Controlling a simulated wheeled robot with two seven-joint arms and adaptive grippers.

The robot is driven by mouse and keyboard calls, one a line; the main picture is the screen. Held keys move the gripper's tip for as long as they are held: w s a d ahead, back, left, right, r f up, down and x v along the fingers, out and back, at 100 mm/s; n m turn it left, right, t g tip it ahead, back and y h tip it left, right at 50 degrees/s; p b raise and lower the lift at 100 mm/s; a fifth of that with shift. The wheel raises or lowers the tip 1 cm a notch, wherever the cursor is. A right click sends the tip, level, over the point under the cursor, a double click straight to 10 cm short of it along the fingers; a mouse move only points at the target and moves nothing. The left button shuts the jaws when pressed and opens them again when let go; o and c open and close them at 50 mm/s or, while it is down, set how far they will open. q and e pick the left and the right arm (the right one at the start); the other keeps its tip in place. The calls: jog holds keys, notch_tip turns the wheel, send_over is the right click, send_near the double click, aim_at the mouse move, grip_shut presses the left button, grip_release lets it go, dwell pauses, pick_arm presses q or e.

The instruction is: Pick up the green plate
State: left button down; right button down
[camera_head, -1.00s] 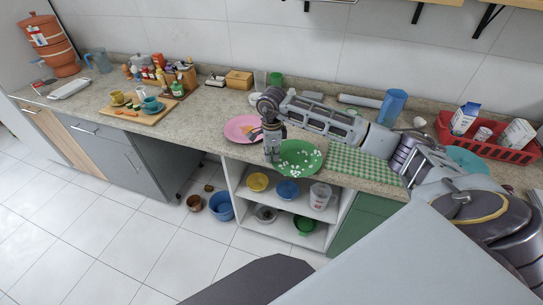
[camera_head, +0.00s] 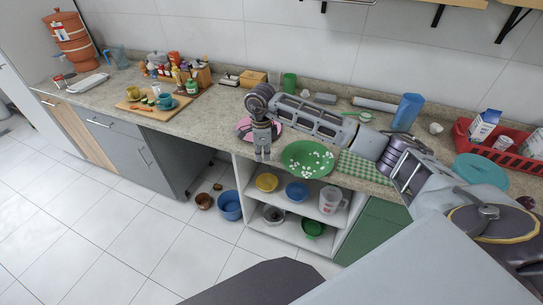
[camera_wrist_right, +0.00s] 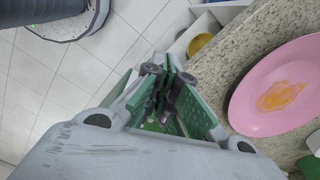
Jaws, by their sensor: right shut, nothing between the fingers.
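The green plate (camera_head: 293,160), with white flower marks, lies on the counter close to its front edge, left of a green checkered cloth (camera_head: 362,168). My right gripper (camera_head: 262,157) points down at the counter's front edge, just left of the plate, with a small gap between them in the head view. It is shut and empty. Its fingers also show in the right wrist view (camera_wrist_right: 172,88). A pink plate (camera_head: 243,124) lies behind the gripper, partly hidden; it is large at the right of the right wrist view (camera_wrist_right: 265,105). My left gripper is not in view.
Below the counter, open shelves hold a yellow bowl (camera_head: 267,182), a blue bowl (camera_head: 297,191) and a measuring jug (camera_head: 331,200). A blue pitcher (camera_head: 408,112) and a red dish rack (camera_head: 517,148) stand to the right.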

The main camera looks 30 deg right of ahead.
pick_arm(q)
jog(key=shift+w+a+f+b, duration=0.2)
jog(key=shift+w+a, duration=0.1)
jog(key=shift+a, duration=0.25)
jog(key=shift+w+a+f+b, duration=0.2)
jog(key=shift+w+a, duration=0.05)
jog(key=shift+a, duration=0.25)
pick_arm(e)
jog(key=a, duration=0.1)
jog(key=w+a, duration=0.1)
jog(key=a, duration=0.1)
jog(key=w+a, duration=0.1)
jog(key=shift+a, duration=0.2)
